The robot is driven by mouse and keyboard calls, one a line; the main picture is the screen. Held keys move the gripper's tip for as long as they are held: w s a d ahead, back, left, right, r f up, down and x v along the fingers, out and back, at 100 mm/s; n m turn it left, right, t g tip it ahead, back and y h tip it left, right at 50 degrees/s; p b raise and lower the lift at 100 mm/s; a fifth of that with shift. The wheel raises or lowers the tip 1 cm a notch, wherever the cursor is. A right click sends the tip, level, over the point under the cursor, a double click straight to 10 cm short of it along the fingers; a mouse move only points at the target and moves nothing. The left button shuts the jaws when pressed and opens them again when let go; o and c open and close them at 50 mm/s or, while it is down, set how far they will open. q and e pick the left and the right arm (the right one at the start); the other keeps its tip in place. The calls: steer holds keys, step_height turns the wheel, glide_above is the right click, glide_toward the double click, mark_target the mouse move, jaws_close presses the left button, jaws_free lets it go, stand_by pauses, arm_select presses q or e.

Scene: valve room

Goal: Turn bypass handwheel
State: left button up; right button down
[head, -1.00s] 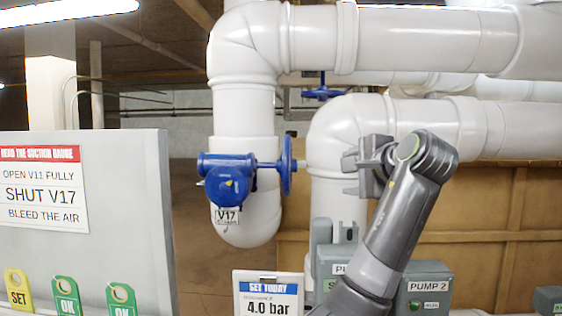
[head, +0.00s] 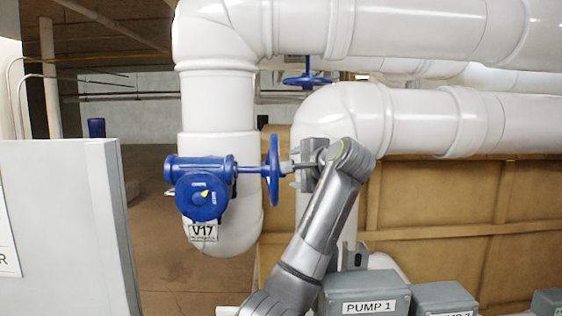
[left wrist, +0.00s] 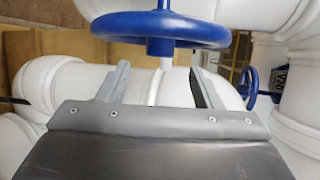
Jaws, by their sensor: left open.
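A blue handwheel (head: 272,185) stands edge-on at the right of a blue valve body (head: 200,190) tagged V17, on a white vertical pipe. No label shows the word bypass. My left gripper (head: 294,174) is just right of the wheel, pointing at it, with a thin stem from the wheel's hub running toward the jaws. In the left wrist view the wheel (left wrist: 185,30) lies just beyond the open fingers (left wrist: 160,76), and the pale stem reaches between them. The fingers appear apart from the rim. My right gripper is not in view.
A second blue handwheel (head: 308,80) sits farther back. The left wrist view shows another blue wheel (left wrist: 249,85) beside a V20 tag. Large white pipes (head: 420,30) surround the spot. A grey panel (head: 60,230) stands left; grey pump boxes (head: 365,295) are below right.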

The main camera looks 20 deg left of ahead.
mark_target(266, 170)
arm_select(q)
steer(key=p+x, duration=0.4)
steer(key=x, duration=0.4)
steer(key=shift+w+a, duration=0.15)
steer(key=shift+w, duration=0.05)
steer(key=shift+w+a+f, duration=0.2)
steer(key=shift+w+a, duration=0.05)
steer(key=shift+a, duration=0.05)
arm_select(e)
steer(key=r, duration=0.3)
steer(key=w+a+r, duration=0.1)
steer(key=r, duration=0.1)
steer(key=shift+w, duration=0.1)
arm_select(q)
steer(key=shift+d, duration=0.1)
steer(key=shift+c, duration=0.2)
steer(key=shift+c, duration=1.3)
jaws_close()
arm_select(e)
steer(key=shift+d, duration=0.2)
